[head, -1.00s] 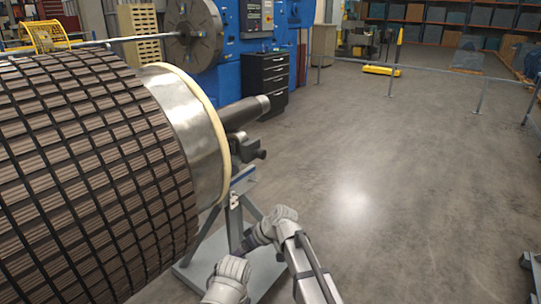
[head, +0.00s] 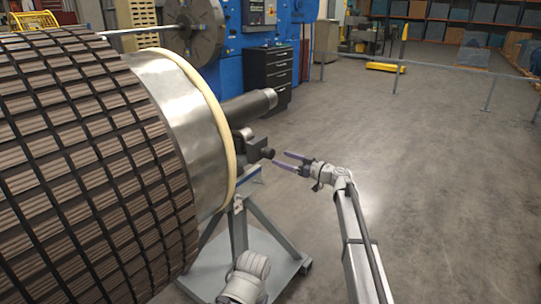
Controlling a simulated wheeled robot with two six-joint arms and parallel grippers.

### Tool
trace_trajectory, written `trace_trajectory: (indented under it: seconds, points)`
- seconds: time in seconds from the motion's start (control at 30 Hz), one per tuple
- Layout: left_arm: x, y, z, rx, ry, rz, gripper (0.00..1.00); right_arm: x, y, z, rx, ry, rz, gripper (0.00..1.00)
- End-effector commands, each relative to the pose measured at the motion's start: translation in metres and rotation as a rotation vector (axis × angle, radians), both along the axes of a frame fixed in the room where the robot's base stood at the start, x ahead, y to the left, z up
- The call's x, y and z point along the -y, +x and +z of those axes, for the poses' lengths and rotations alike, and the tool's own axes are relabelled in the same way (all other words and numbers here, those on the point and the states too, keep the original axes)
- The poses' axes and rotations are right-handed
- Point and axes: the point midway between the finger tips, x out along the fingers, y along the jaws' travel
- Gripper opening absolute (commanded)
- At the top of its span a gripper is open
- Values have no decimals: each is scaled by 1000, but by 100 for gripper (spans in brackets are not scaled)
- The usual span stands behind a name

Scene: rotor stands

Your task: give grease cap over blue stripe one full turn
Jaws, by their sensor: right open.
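A dark grease cap (head: 268,153) sticks out to the right from the bearing block (head: 247,141) on top of the rotor stand (head: 239,232). A blue stripe (head: 249,176) shows on the stand just below the block, partly hidden by the rotor's edge. My right gripper (head: 282,159) is open just right of the cap. Its two purple-tinted fingers point left at the cap, one higher and one lower. A small gap seems to part the fingertips from the cap. My left gripper is out of view.
The big rotor (head: 85,160) with its pale yellow ring (head: 222,120) fills the left side. The stand's grey base plate (head: 275,262) lies on the floor. Open floor (head: 440,190) spreads to the right, with a rail behind.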

Motion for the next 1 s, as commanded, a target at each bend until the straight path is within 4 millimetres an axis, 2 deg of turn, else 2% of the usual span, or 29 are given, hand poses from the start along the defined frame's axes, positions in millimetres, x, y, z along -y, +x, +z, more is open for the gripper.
trace_trajectory:
  seconds: [0.43,0.77,1.0]
  points:
    - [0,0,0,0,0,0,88,-51,38,0,-1,0,3,86]
    - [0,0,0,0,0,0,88,-56,40,0,-1,0,2,86]
    - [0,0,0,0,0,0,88,-56,40,0,-1,0,2,59]
